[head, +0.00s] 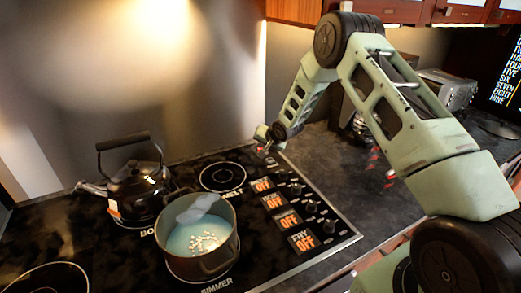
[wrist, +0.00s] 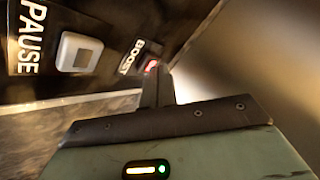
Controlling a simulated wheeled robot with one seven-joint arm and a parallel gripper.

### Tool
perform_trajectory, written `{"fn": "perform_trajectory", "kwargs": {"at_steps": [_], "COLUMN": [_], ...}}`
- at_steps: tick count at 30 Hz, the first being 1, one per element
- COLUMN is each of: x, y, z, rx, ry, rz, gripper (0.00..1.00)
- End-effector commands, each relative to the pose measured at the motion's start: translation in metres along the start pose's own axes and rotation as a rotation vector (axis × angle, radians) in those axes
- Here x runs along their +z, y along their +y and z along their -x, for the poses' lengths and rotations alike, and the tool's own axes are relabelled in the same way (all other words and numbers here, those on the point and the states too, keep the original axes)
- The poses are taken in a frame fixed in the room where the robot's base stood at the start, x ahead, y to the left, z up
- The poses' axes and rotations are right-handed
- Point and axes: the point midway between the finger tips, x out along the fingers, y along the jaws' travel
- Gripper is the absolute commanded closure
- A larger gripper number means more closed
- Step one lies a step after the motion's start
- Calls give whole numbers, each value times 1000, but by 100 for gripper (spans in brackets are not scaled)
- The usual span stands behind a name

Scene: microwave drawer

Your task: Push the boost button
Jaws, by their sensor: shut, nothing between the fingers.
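The boost button (wrist: 152,65) shows in the wrist view as a small red-lit button beside the white BOOST label (wrist: 131,57) on a dark panel. My gripper (wrist: 157,71) has its dark fingers shut and empty. The tips are right at the button and hide part of it; I cannot tell whether they touch. In the head view my gripper (head: 265,138) is low over the far right corner of the cooktop, and the button is too small to make out clearly.
A larger whitish square button (wrist: 79,52) with a PAUSE label (wrist: 27,36) sits left of the boost button. On the cooktop (head: 130,262) stand a black kettle (head: 137,190) and a pot (head: 200,250) with bluish contents. Several knobs and OFF displays line its right side.

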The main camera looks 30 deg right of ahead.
Motion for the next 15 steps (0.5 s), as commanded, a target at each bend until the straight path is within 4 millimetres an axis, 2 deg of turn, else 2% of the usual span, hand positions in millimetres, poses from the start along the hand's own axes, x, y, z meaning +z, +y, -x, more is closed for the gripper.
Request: {"fn": "perform_trajectory", "kwargs": {"at_steps": [15], "x": [-4], "y": [-3], "z": [5], "rx": [1], "ry": [0], "rz": [-1], "gripper": [100]}}
